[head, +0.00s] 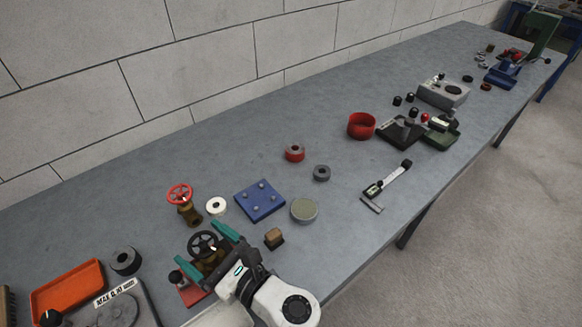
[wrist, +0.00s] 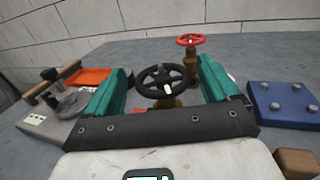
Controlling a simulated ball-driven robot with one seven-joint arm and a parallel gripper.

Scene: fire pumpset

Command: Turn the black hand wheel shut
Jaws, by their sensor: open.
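The black hand wheel (head: 203,244) sits on a brass valve at the front left of the bench. In the wrist view the black hand wheel (wrist: 163,80) lies between my two teal fingers, with a brass body below and a pale mark on its near rim. My gripper (head: 206,242) is open, with one finger on each side of the wheel. In the wrist view the gripper (wrist: 165,88) shows gaps to the wheel on both sides; I cannot tell whether either finger touches it. Part of the valve body is hidden behind my gripper.
A red hand wheel (head: 180,194) on a brass valve stands just behind. A white ring (head: 216,206), a blue plate (head: 260,201) and a wooden block (head: 274,238) lie to the right. An orange tray (head: 68,290) is at left. Bare bench lies along the wall.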

